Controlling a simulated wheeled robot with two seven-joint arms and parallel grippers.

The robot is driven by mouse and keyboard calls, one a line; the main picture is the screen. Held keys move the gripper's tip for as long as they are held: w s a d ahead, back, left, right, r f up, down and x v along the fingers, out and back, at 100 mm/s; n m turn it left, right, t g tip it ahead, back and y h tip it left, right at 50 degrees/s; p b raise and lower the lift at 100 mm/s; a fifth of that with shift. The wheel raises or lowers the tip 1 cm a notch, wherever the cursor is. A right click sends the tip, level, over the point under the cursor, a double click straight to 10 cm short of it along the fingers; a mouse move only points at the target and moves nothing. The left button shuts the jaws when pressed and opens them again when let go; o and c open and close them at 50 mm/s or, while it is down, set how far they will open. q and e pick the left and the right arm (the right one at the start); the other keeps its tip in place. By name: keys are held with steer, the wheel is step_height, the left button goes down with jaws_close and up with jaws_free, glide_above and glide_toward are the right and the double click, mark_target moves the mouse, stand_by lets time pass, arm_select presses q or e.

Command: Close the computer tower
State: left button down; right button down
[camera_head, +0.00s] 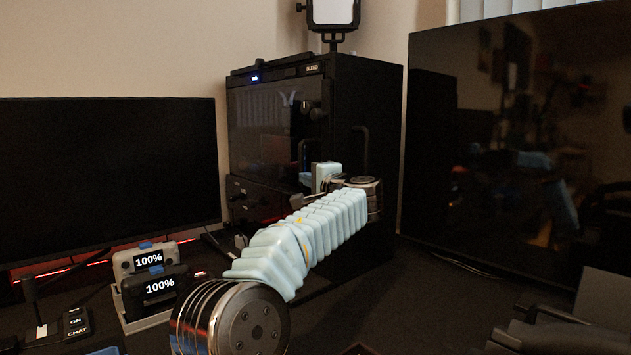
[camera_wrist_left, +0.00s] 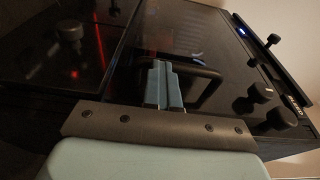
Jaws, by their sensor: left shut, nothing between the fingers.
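The black computer tower (camera_head: 375,105) stands upright at the back centre, its dark glass front panel (camera_head: 262,125) facing left and forward. My left gripper (camera_head: 306,179) is in front of the tower, near the lower right part of that front. Its fingers are shut and empty. In the left wrist view, the two pale blue fingers (camera_wrist_left: 163,86) lie together before the tower's dark glass (camera_wrist_left: 185,38). A dark handle shape (camera_wrist_left: 205,78) is right beside them; contact cannot be told. The arm hides the tower's lower front. Whether a panel is ajar is unclear. My right gripper is not in view.
A monitor (camera_head: 105,170) stands at the left and a large dark screen (camera_head: 515,130) at the right. Two devices reading 100% (camera_head: 150,285) sit on a stand at the front left. A light panel (camera_head: 333,12) is above the tower. Bare dark desk (camera_head: 430,310) lies right of the arm.

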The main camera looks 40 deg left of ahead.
arm_select(q)
steer(key=b+v, duration=0.2)
steer(key=v, duration=1.1)
steer(key=shift+d+b, duration=0.35)
steer(key=shift+d, duration=0.05)
steer(key=shift+s, duration=0.1)
